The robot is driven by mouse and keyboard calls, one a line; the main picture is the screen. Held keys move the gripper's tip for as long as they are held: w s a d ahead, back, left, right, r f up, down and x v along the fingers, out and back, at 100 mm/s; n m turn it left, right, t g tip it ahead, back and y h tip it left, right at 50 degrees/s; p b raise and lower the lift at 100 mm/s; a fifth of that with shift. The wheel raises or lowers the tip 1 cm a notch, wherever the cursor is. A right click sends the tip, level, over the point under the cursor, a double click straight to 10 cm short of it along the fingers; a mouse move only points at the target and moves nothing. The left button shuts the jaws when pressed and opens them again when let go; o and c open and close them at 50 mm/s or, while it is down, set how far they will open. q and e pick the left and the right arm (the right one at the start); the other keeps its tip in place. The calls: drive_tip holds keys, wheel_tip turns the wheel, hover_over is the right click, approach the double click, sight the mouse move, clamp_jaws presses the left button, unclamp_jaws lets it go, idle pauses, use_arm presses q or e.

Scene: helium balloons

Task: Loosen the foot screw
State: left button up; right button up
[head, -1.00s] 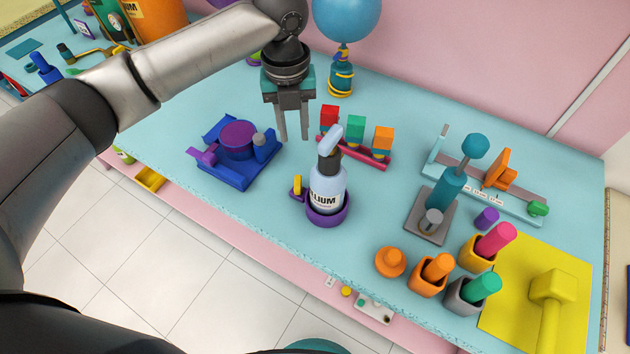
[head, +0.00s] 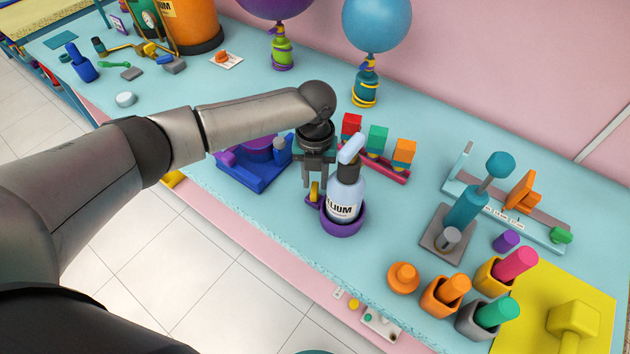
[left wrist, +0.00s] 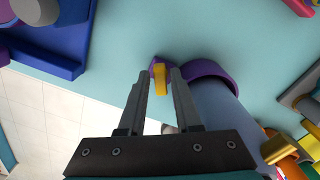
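The foot screw, a small upright yellow tab (head: 314,190), sits on a purple lug at the left side of the purple foot ring (head: 342,229). A pale blue bottle (head: 345,198) with a "LIUM" label stands in that ring. My left gripper (head: 313,177) points down just above and around the screw. In the left wrist view, the yellow tab (left wrist: 160,80) shows between the two fingers (left wrist: 159,76), with a gap on either side. The gripper is open there. My right gripper is not in view.
A red rack with colored blocks (head: 377,148) stands behind the bottle. A teal pump-like device (head: 467,208) and several colored pots (head: 493,280) stand to the right.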

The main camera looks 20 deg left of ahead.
use_arm(q)
drive_tip(key=shift+f, duration=0.6)
clamp_jaws()
